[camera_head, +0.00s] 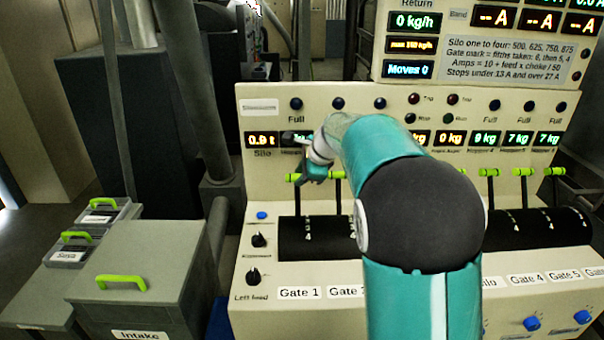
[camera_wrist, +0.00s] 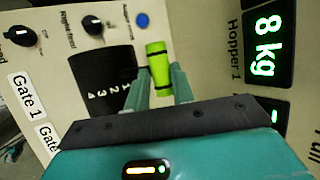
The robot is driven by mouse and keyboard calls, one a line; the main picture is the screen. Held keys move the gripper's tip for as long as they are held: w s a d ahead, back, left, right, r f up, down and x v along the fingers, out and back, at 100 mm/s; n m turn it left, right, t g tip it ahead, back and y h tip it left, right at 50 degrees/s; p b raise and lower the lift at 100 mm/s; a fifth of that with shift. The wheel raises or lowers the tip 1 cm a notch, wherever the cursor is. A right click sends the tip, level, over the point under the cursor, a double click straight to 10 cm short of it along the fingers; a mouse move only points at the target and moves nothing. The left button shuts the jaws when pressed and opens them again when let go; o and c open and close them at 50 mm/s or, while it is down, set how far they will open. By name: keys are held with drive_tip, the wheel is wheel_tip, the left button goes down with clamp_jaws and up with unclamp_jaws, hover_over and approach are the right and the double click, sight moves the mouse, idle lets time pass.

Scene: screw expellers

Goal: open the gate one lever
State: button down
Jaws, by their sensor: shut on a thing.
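The gate one lever has a bright green cylindrical handle (camera_head: 293,177) on a thin stem, above the dark numbered drum (camera_head: 296,240) and the "Gate 1" label (camera_head: 299,292). My gripper (camera_head: 312,172) is at this handle, beside the panel's upper face. In the wrist view, the green handle (camera_wrist: 159,68) sits between the two teal fingers of my gripper (camera_wrist: 160,85), which are shut on it. The drum (camera_wrist: 100,80) shows numbers beside the fingers. My arm hides the middle of the panel in the head view.
A neighbouring green lever (camera_head: 337,174) stands just right of my gripper. More levers (camera_head: 522,171) line the right side. Knobs (camera_head: 253,276) and a blue button (camera_head: 261,215) lie left of the drum. A grey Intake box (camera_head: 140,275) stands at left.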

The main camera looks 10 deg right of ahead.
drive_tip(key=s+a+f+t, duration=0.1)
drive_tip(key=s+a+f, duration=0.1)
drive_tip(key=s, duration=0.7)
drive_tip(key=s+a+f+t, duration=0.1)
drive_tip(key=s+a+f, duration=0.1)
drive_tip(key=s, duration=0.7)
drive_tip(key=shift+f+n, duration=0.3)
drive_tip(key=shift+f, duration=0.4)
drive_tip(key=shift+d, duration=0.1)
drive_tip(key=c, duration=1.3)
unclamp_jaws()
drive_tip(key=shift+s, duration=0.1)
drive_tip(key=shift+o, duration=0.3)
drive_tip(key=shift+s+r, duration=0.15)
drive_tip(key=shift+w, duration=0.2)
